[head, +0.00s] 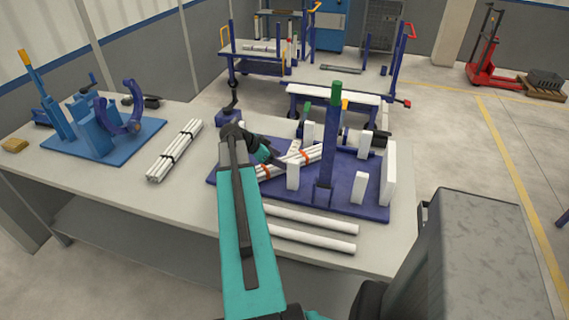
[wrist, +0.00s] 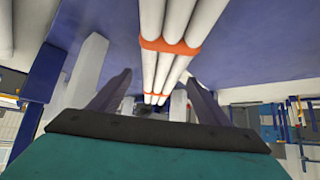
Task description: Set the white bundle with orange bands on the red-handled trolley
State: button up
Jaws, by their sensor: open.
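The white bundle with orange bands (head: 314,153) lies in the blue fixture (head: 340,198) on the grey bench, among white upright blocks. It also shows in the wrist view (wrist: 162,55), running away from the camera between my finger tips. My gripper (head: 277,157) is open at the bundle's left end, close to it. In the wrist view its two fingers (wrist: 157,90) stand on either side of the bundle. I cannot tell whether they touch it.
Another white bundle with black bands (head: 174,150) lies left on the bench; two loose white pipes (head: 310,230) lie in front. A blue clamp rig (head: 100,135) stands at far left. A second trolley (head: 255,62) carries pipes. Blue and green-topped posts (head: 325,155) rise near my gripper.

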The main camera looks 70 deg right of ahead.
aim_at(285, 160)
jog(key=shift+p+x, duration=0.45)
jog(key=shift+x, duration=1)
jog(key=c, duration=1.5)
jog(key=shift+r, duration=0.15)
notch_tip(285, 160, up, 18)
jog(key=b, duration=0.4)
